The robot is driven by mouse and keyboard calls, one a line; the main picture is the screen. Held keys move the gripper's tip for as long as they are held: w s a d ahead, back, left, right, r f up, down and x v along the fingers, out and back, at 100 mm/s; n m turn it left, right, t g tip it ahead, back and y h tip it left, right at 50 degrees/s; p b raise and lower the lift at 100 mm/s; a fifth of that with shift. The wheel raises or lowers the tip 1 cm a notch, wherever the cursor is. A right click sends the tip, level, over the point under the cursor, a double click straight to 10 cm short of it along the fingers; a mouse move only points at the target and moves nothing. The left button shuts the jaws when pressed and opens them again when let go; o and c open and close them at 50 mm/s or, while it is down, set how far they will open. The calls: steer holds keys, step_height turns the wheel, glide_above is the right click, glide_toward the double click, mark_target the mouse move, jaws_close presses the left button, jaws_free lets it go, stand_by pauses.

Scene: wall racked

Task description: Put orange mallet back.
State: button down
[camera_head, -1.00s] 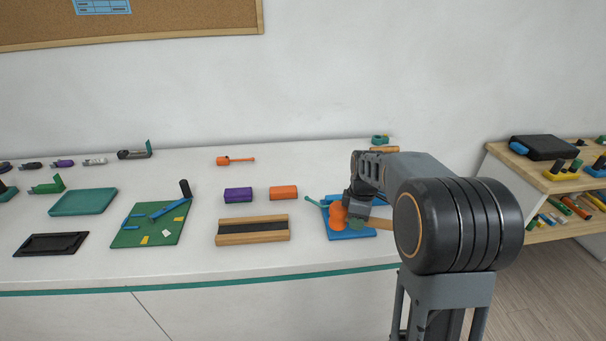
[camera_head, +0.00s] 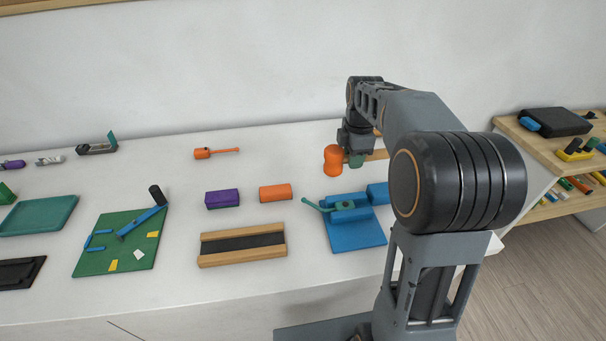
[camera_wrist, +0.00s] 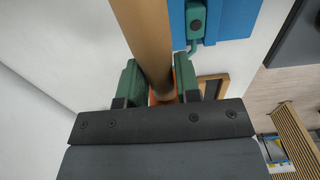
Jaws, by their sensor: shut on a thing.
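The orange mallet has a rounded orange head (camera_head: 333,160) and a wooden handle (camera_head: 377,155) that points right, partly hidden behind my arm. My gripper (camera_head: 356,158) is shut on the mallet and holds it in the air above the white table, behind and above the blue vise. In the wrist view, the handle (camera_wrist: 147,38) runs up between the green fingers of my gripper (camera_wrist: 158,85). A little orange of the mallet (camera_wrist: 184,72) shows beside the right finger.
The blue vise (camera_head: 356,232) with a green lever stands below the mallet. An orange block (camera_head: 275,192), a purple block (camera_head: 222,198) and a wood-edged black strip (camera_head: 243,240) lie to its left. An orange tool (camera_head: 216,153) lies farther back. A shelf (camera_head: 560,152) stands right.

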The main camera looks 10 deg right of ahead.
steer(key=w+a+f+p, duration=0.1)
steer(key=w+f, duration=0.1)
steer(key=w, duration=0.1)
steer(key=w+a+f+p, duration=0.1)
steer(key=w+a+f, duration=0.1)
steer(key=w+f, duration=0.1)
steer(key=w+a+f+p, duration=0.2)
steer(key=w+f, duration=0.1)
steer(key=w, duration=0.2)
steer(key=shift+w+a+f, duration=0.1)
steer(key=shift+w+f, duration=0.05)
steer(key=shift+w, duration=0.1)
steer(key=shift+w+a+f, duration=0.1)
steer(key=shift+w+f, duration=0.15)
steer(key=shift+f, duration=0.1)
steer(key=f, duration=0.1)
steer(key=f+p, duration=0.1)
steer(key=f, duration=0.1)
steer(key=shift+w+a, duration=0.2)
steer(key=shift+w, duration=0.2)
steer(key=shift+f, duration=0.3)
steer(key=c, duration=0.8)
jaws_free()
steer(key=shift+f, duration=0.15)
